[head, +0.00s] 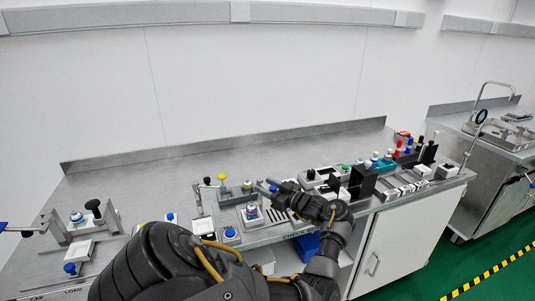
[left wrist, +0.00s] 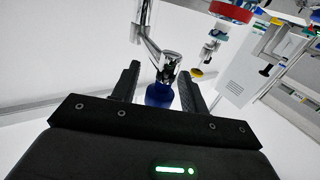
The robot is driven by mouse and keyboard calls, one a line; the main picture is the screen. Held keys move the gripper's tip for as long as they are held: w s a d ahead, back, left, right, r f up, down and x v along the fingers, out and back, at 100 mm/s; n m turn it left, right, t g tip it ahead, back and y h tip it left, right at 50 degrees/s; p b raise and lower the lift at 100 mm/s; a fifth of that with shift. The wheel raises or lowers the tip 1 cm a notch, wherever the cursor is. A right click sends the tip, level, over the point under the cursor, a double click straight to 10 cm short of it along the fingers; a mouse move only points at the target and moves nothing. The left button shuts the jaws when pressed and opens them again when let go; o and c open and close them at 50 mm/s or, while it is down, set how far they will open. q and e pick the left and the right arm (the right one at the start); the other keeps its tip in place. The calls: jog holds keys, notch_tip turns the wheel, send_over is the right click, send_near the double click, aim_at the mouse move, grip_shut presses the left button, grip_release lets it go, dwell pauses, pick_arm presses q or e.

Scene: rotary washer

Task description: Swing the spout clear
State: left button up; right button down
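In the left wrist view a chrome metal arm (left wrist: 150,45), which looks like the spout, runs down to a joint above a blue knob (left wrist: 158,94). The blue knob sits between the fingers of my left gripper (left wrist: 158,88), with a visible gap on each side. The gripper is open, and I see no clear contact. In the head view my left gripper (head: 276,190) reaches back to the left over the bench front, among the small fixtures. My own arm and hand hide much of the spout there. My right gripper is not in view.
The grey bench (head: 150,172) carries several fixtures. A yellow-topped post (head: 222,178) stands left of my gripper, and black upright plates (head: 362,182) stand to its right. A white cabinet door (head: 395,240) is below. The back strip of the bench is clear.

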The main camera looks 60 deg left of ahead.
pick_arm(q)
jog(key=shift+w+d, duration=0.15)
jog(key=shift+w+d+f, duration=0.1)
jog(key=shift+d, duration=0.2)
jog(key=b+v, duration=0.3)
jog(key=v, duration=0.7)
jog(key=shift+b, duration=0.35)
